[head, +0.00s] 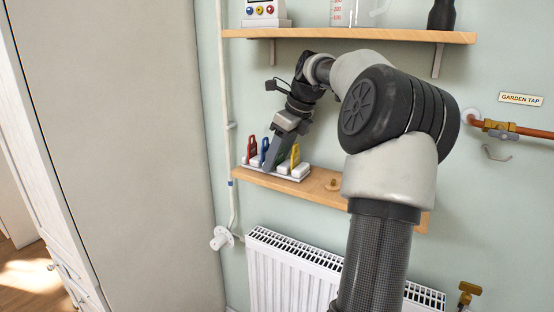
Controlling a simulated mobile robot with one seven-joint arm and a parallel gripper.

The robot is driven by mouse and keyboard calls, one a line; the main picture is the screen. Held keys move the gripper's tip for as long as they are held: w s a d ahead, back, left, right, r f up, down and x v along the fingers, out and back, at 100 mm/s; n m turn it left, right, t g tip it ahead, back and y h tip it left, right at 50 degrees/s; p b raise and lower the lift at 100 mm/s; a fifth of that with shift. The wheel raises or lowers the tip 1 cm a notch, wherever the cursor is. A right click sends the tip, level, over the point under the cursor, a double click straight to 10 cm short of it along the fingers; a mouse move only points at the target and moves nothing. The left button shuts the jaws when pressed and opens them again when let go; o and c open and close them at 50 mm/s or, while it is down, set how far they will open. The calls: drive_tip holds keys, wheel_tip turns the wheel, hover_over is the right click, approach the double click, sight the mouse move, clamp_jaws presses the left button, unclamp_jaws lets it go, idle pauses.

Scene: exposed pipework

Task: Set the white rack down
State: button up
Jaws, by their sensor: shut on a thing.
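The white rack (291,173) is at the left end of the lower wooden shelf (322,187). It carries upright coloured pieces: a red one (251,146), a blue one (264,147) and a yellow one (295,156). My gripper (270,166) points down at the rack from above, its fingers among the coloured pieces between the blue and yellow ones. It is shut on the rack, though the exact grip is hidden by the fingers. The rack looks level and at shelf height; I cannot tell whether its underside touches the shelf.
A small wooden knob-like item (333,185) lies on the shelf right of the rack. An upper shelf (350,35) holds a device, a beaker and a dark bottle. A white pipe (229,125) runs down left of the shelves. A radiator (290,270) stands below.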

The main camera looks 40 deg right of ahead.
idle(0.3)
drive_tip(key=o, duration=1.3)
drive_tip(key=shift+r+p, duration=0.3)
drive_tip(key=s+d, duration=0.1)
drive_tip(key=s, duration=0.2)
drive_tip(key=s+d, duration=0.2)
drive_tip(key=s, duration=0.2)
drive_tip(key=s+d, duration=0.1)
drive_tip(key=s, duration=0.3)
drive_tip(key=shift+s+d+r, duration=0.25)
drive_tip(key=shift+d+r, duration=0.05)
drive_tip(key=shift+d, duration=0.1)
